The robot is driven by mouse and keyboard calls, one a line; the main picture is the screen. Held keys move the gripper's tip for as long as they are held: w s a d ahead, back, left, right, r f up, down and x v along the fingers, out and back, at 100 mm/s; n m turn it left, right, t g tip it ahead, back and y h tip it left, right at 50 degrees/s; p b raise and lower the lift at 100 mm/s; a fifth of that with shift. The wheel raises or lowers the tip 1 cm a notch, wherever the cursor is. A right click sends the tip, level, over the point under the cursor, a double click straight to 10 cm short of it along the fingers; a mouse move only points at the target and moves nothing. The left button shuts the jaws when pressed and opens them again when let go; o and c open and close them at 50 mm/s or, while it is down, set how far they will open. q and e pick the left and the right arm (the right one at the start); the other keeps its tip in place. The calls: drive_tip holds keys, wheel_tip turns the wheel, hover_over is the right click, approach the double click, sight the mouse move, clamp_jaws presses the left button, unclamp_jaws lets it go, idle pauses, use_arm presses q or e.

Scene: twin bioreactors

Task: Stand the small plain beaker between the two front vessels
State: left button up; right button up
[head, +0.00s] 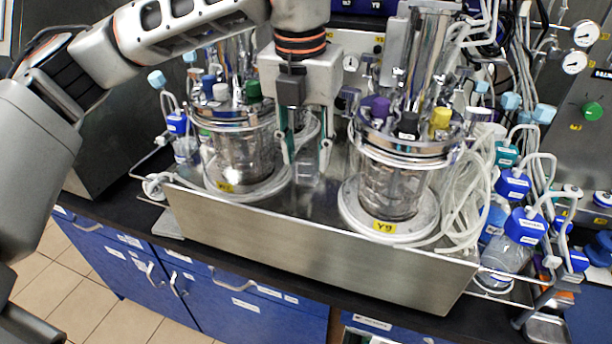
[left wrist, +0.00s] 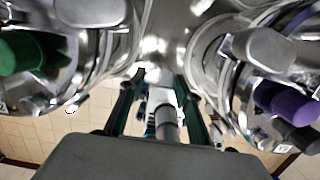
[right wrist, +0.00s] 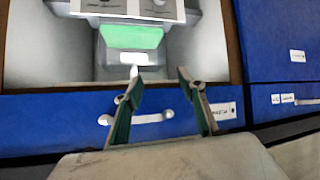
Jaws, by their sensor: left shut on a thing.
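The small plain beaker (head: 307,170) is clear glass and shows faintly in the head view, low in the gap between the two front vessels. My left gripper (head: 307,155) reaches down from above into that gap and is shut on the beaker. The left front vessel (head: 246,155) and the right front vessel (head: 392,190), labelled Y9, stand on either side. In the left wrist view my left gripper's fingers (left wrist: 158,100) point into the gap; glare blurs the beaker there. I cannot tell whether its base touches the tray. My right gripper (right wrist: 158,85) is open and empty.
Tubing and blue-capped bottles (head: 525,228) crowd the right side. Blue cabinets (head: 235,300) lie below the bench. My right gripper faces blue cabinet fronts and an open recess with a green-topped object (right wrist: 132,37).

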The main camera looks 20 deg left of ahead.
sight(306, 178)
use_arm(q)
wheel_tip(306, 178, down, 2)
drive_tip(key=shift+f, duration=0.25)
wheel_tip(306, 178, down, 3)
drive_tip(key=shift+f, duration=0.35)
drive_tip(key=o, duration=1.2)
drive_tip(key=shift+o, duration=0.2)
drive_tip(key=shift+r, duration=0.2)
wheel_tip(306, 178, up, 12)
drive_tip(key=s, duration=0.1)
drive_tip(key=shift+s+b, duration=0.2)
drive_tip(key=shift+b, duration=0.2)
